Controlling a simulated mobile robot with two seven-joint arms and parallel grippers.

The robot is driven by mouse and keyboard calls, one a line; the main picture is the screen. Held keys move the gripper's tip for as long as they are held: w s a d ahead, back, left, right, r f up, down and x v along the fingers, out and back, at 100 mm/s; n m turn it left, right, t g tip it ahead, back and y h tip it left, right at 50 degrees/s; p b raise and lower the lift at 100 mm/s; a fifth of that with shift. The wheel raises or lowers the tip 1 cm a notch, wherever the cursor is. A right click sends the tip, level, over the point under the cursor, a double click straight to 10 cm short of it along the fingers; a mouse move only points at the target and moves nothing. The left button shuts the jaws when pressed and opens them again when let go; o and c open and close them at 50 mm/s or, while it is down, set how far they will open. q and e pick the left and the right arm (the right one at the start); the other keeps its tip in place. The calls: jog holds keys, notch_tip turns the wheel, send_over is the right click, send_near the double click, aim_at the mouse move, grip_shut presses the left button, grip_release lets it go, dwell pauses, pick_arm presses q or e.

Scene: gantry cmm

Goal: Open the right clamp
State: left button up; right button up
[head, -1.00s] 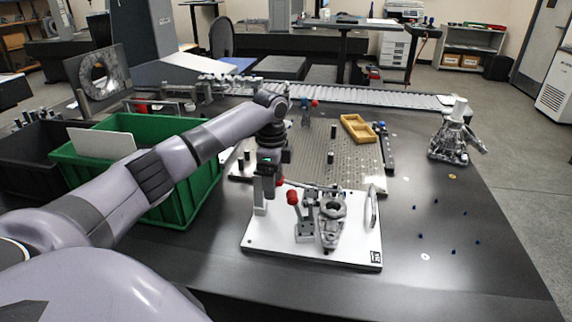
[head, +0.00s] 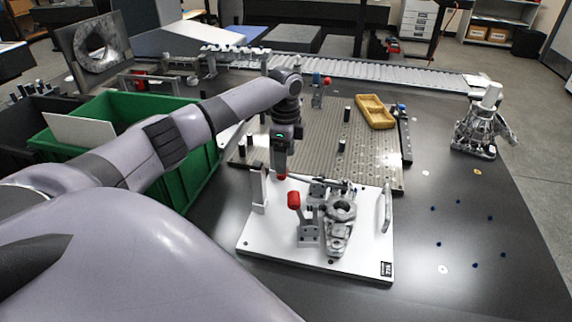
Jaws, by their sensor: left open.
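A white fixture plate (head: 285,245) lies on the dark table and holds a grey metal casting (head: 340,225). A toggle clamp (head: 309,230) stands at the casting's left, with its red handle (head: 294,200) upright. A second clamp (head: 318,188) sits behind the casting; a dark lever runs left from it towards a red tip (head: 281,177). My left gripper (head: 281,174) is open, pointing down at this red tip. I cannot tell whether they touch, as the fingers are small and partly hidden. Which clamp is the right one is unclear. My right gripper is out of view.
A white post (head: 258,190) stands on the plate's left and a metal handle (head: 387,208) on its right. A perforated plate (head: 375,160) with a yellow tray (head: 375,111) lies behind. A green bin (head: 190,180) is left. The table at right is mostly clear.

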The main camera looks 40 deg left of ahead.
aim_at(294, 176)
pick_arm(q)
jog(key=shift+f, duration=1.95)
grip_shut()
